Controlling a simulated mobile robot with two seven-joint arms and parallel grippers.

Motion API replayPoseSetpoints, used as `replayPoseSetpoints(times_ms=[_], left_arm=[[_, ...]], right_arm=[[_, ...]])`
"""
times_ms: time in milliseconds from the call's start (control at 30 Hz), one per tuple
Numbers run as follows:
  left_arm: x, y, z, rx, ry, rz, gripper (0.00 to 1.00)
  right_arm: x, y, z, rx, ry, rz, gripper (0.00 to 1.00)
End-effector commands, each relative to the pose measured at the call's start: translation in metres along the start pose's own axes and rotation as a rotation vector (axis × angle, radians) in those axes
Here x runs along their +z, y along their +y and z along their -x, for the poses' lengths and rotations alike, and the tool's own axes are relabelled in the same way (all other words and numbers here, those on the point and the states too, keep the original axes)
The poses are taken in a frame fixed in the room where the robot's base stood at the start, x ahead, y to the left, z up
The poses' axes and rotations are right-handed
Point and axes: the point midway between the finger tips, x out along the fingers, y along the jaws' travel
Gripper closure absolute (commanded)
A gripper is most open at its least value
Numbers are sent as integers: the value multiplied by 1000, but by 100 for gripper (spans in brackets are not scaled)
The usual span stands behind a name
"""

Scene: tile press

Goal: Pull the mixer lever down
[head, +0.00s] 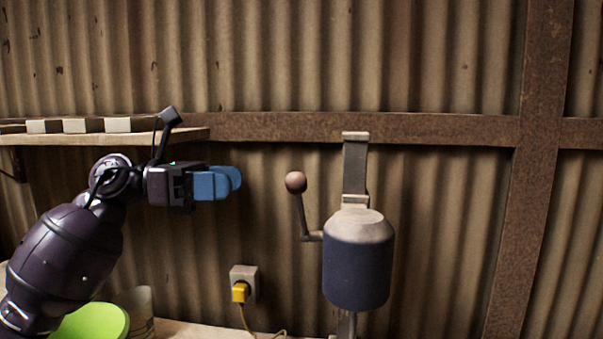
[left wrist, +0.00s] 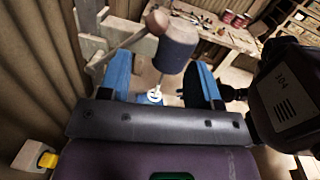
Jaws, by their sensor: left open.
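The mixer (head: 358,262) has a dark blue-grey rounded body on an upright grey post against the wall. Its lever (head: 302,215) sticks up on its left side and ends in a brown ball knob (head: 296,182). The lever stands nearly upright. My left gripper (head: 226,183) has blue fingers, points right and is apart from the knob, to its left at about the same height. In the left wrist view the mixer body (left wrist: 177,48) and the knob (left wrist: 157,22) show beyond the open, empty fingers (left wrist: 160,88). My right gripper cannot be made out.
A wooden shelf (head: 110,137) with several pale blocks is behind my left arm. A wall socket with a yellow plug (head: 240,292) is below the gripper. A green bowl (head: 92,322) is at the lower left. A cluttered workbench (left wrist: 225,36) shows in the wrist view.

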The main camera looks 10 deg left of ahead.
Motion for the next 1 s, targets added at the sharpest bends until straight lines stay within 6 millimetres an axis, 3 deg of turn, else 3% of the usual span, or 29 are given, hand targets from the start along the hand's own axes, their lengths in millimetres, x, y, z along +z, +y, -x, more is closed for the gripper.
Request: replayPoseSetpoints(times_ms=[233,700,1000], left_arm=[[2,0,-12,-2,8,-6,42],[2,-1,-86,-3,6,-6,42],[0,0,-107,-1,6,-4,42]], right_arm=[[9,1,8,4,-21,-5,57],[6,0,13,8,-19,-14,57],[7,1,13,8,-22,-14,57]])
